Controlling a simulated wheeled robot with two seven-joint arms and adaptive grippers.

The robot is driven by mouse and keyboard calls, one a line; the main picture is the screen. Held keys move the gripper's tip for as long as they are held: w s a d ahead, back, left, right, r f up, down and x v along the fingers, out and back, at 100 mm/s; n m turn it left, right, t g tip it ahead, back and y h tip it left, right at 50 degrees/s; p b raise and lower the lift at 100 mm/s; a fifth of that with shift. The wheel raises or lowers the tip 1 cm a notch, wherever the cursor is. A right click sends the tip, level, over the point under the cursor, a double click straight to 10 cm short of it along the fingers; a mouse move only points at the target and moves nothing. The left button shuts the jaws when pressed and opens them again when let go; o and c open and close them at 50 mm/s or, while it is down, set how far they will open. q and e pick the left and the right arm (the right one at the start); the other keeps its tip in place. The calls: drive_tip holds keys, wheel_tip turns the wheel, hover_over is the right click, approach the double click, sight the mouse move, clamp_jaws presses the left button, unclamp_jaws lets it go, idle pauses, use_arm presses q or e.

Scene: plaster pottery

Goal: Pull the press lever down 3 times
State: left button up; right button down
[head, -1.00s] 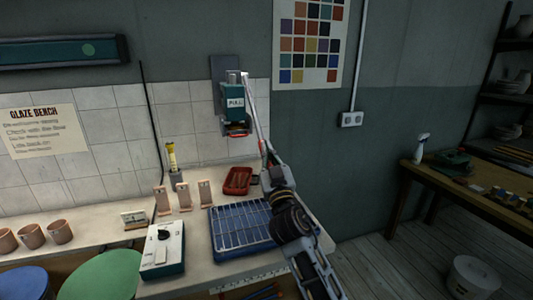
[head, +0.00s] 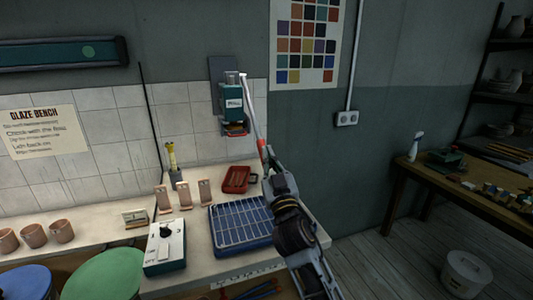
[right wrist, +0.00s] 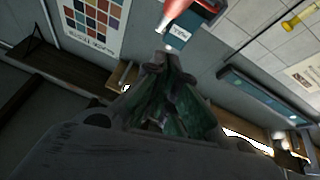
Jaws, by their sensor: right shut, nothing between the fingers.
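The press (head: 231,103) is a teal box with a white label, mounted on a dark plate on the tiled wall. Its lever (head: 251,112) is a pale rod that slants down to the right from the top of the press and ends in a red grip (head: 262,148). My right gripper (head: 267,176) is shut and empty, just below the red grip. In the right wrist view the red grip (right wrist: 176,9) lies beyond the fingertips (right wrist: 160,62), beside the teal press (right wrist: 178,37). I cannot tell whether they touch. My left gripper is out of view.
On the bench below stand a blue rack tray (head: 240,243), a red tray (head: 236,179), several upright tiles (head: 183,195) and a white-topped box (head: 165,247). Pink cups (head: 34,236) stand at the left.

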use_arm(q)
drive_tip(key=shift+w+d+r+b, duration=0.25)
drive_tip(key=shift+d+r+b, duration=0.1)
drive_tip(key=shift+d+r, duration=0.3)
use_arm(e)
drive_tip(key=v, duration=0.6)
drive_tip(key=shift+s, duration=0.25)
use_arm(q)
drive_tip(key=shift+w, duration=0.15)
use_arm(e)
drive_tip(key=shift+f, duration=0.1)
